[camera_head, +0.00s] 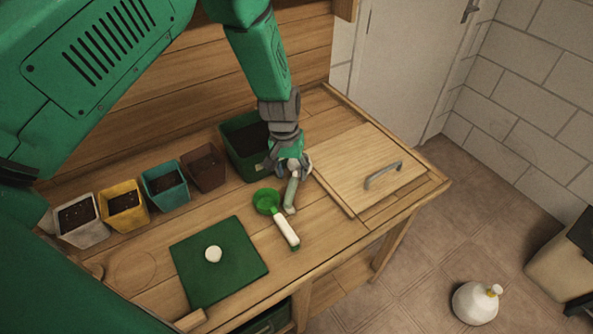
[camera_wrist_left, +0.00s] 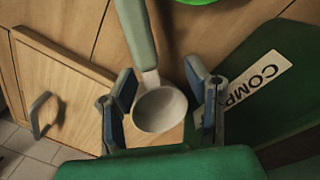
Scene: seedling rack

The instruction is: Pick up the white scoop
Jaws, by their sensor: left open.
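The white scoop lies on the bench, with a white bowl (camera_wrist_left: 160,112) and a grey-green handle (camera_head: 291,194). In the wrist view its handle runs up and away from the bowl. My left gripper (camera_head: 290,170) is over the bowl end, fingers pointing down. In the wrist view the left gripper (camera_wrist_left: 161,88) is open, with one finger on each side of the bowl and visible gaps. I cannot tell its exact height above the bench. A green scoop with a white handle (camera_head: 286,230) lies just left of the white scoop. My right gripper is not in view.
A dark green compost box (camera_head: 237,161) stands behind the gripper. A wooden lid with a grey handle (camera_head: 383,174) is to the right. Several soil pots, including a yellow one (camera_head: 132,216), line the back left. A green mat (camera_head: 195,281) carries a white knob (camera_head: 213,254).

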